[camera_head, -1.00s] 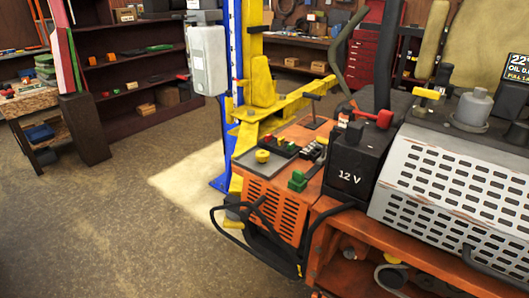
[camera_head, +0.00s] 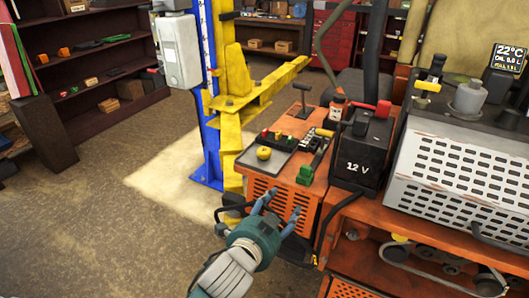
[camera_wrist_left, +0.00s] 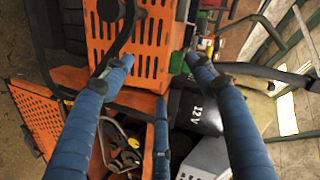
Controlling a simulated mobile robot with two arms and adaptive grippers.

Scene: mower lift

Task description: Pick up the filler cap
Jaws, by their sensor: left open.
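A round yellow cap (camera_head: 264,153), which looks like the filler cap, sits on a grey tray (camera_head: 251,163) on top of the orange cabinet. My left gripper (camera_head: 281,203) is open and empty in front of the cabinet's slotted front, below and slightly right of the cap, and apart from it. The left wrist view shows its blue fingers (camera_wrist_left: 160,62) spread, with the orange slotted panel (camera_wrist_left: 130,45) beyond them. I cannot make out the cap in that view. My right gripper is not in view.
Beside the tray are a dark rack (camera_head: 280,139) with coloured knobs and a green part (camera_head: 304,175). A black 12 V battery (camera_head: 363,150) and perforated white cover (camera_head: 445,175) stand right. A yellow lift arm (camera_head: 265,90) reaches behind. A black cable loops near my gripper.

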